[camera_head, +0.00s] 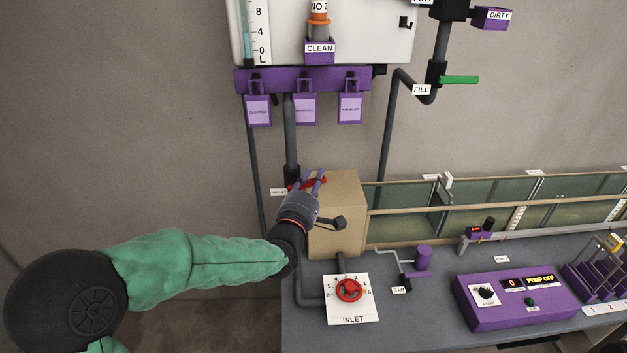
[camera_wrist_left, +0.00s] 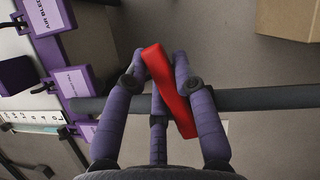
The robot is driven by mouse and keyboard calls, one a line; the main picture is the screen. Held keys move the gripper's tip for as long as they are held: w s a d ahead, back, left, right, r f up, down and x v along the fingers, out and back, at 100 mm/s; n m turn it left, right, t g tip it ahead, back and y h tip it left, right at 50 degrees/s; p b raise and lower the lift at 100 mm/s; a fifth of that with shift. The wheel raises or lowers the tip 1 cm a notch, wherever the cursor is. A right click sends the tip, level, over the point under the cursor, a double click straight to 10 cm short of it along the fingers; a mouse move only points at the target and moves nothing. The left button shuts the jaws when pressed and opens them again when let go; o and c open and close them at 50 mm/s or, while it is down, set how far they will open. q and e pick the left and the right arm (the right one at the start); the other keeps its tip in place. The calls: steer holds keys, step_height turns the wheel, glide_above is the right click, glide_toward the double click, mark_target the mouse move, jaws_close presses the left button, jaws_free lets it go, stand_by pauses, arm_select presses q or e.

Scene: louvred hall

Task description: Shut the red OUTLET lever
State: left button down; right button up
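The red lever (camera_head: 295,185) sits at the black valve on the grey pipe below the wall tank; a small white label (camera_head: 278,191), too small to read, is beside it. My left gripper (camera_head: 312,178) is at the lever and partly hides it. In the left wrist view the red lever (camera_wrist_left: 170,90) lies slanted between the purple fingers of my left gripper (camera_wrist_left: 160,58), in front of the grey pipe (camera_wrist_left: 255,100). The fingers are close around it, but whether they press on it is unclear. My right gripper is not in view.
A tan box (camera_head: 345,195) stands right beside my left gripper. Purple tags (camera_head: 258,110) hang above it. The red INLET dial (camera_head: 349,290) and purple pump box (camera_head: 515,300) are on the bench. A green FILL lever (camera_head: 459,80) is at upper right.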

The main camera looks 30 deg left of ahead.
arm_select(q)
steer(key=shift+d+f+m+b, duration=0.1)
steer(key=shift+f+m+b, duration=0.35)
steer(key=shift+m+b, duration=0.45)
steer(key=shift+w+d+f+m+g+h+b, duration=0.1)
steer(key=shift+f+m+g+h+b, duration=0.15)
steer(key=shift+m, duration=0.2)
steer(key=shift+f+m+g+h+b, duration=0.1)
steer(key=shift+f+m+g+b, duration=0.1)
steer(key=shift+m+g, duration=0.2)
steer(key=c, duration=1)
jaws_free()
steer(key=s, duration=0.4)
steer(key=s+d, duration=0.1)
steer(key=s, duration=0.3)
steer(key=s+d, duration=0.1)
steer(key=s, duration=0.3)
steer(key=shift+a, duration=0.1)
